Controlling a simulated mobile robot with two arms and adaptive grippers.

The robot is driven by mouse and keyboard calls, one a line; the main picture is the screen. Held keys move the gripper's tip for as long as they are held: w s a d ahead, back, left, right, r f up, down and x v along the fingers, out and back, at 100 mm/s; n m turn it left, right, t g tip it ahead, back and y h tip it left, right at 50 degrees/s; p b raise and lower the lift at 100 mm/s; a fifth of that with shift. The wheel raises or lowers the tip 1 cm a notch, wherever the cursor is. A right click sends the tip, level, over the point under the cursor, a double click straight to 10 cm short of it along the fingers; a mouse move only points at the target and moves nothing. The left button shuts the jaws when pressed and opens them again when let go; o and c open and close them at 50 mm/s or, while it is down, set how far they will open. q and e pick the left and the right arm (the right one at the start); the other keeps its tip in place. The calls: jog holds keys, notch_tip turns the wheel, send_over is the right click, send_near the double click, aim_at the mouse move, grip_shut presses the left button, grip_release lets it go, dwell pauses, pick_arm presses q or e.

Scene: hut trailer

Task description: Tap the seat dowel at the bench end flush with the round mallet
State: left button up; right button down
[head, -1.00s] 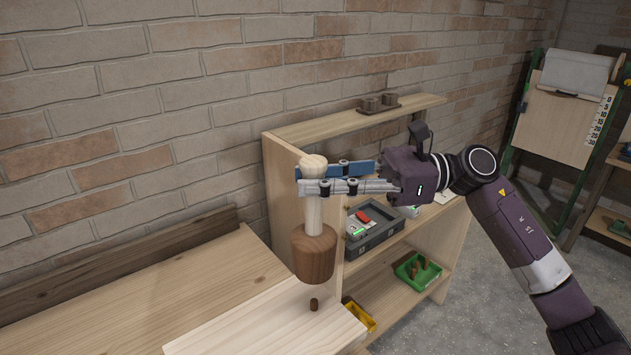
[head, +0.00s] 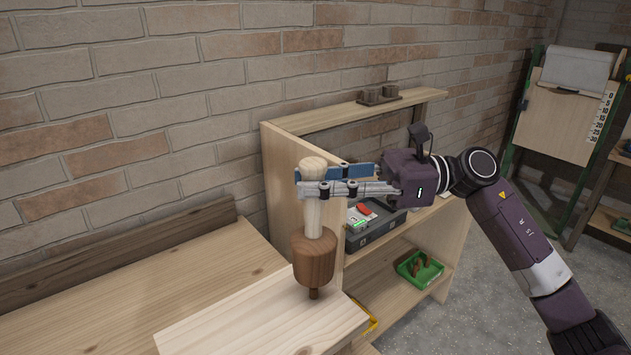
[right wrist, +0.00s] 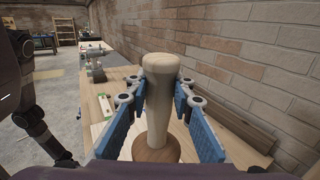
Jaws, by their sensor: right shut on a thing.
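The round mallet has a dark wooden head (head: 314,258) and a pale handle (head: 312,215), and hangs upright with its head down. My right gripper (head: 311,186) is shut on the handle near its top. The handle and part of the head also show in the right wrist view (right wrist: 158,110). The dark seat dowel (head: 314,294) stands a little proud of the pale bench end (head: 265,315). The mallet head is right over the dowel and hides its top; they look to be touching or nearly so.
A shelf unit (head: 385,115) stands behind and right of the bench, with a grey box (head: 375,230) and a green tray (head: 420,270) on its shelves. A brick wall (head: 130,110) runs along the back.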

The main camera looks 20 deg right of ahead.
aim_at(316, 202)
notch_tip(316, 202, down, 4)
jog(key=b, duration=0.2)
jog(key=shift+r+b, duration=0.2)
jog(key=shift+b, duration=0.15)
jog(key=shift+r+p, duration=0.3)
pick_arm(q)
notch_tip(316, 202, down, 3)
pick_arm(e)
jog(key=d+r, duration=0.5)
jog(key=d, duration=0.2)
jog(key=shift+d+r, duration=0.25)
jog(key=a, duration=0.2)
jog(key=a+f, duration=0.1)
jog(key=a, duration=0.2)
jog(key=a+b, duration=0.1)
jog(key=a, duration=0.1)
jog(key=shift+a+f, duration=0.15)
jog(key=shift+a, duration=0.2)
pick_arm(q)
jog(key=shift+f, duration=0.8)
pick_arm(e)
jog(key=shift+d+f, duration=0.1)
